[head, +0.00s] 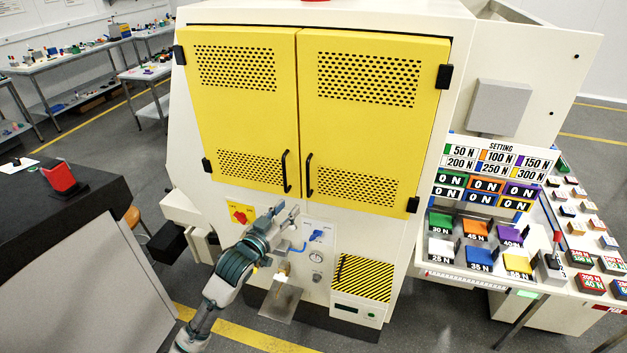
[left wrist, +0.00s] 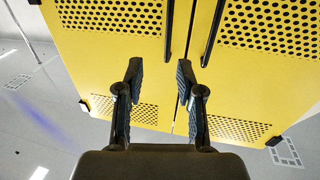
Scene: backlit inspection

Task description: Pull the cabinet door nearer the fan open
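The cabinet has two yellow doors, a left door (head: 240,110) and a right door (head: 372,115), both closed in the head view. Each has a black bar handle low beside the middle seam: the left handle (head: 286,171) and the right handle (head: 309,174). I cannot make out a fan. My left gripper (head: 288,215) is just below the handles in the head view. In the left wrist view its fingers (left wrist: 160,80) are apart and empty, with the doors beyond and the two handles (left wrist: 169,30) (left wrist: 212,34) near the top. My right gripper is not in view.
Below the doors are a red knob (head: 240,216), a blue valve handle (head: 317,236) and a striped block (head: 363,278). A table with coloured force blocks (head: 478,258) stands at right. A dark-topped counter (head: 60,215) is at left.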

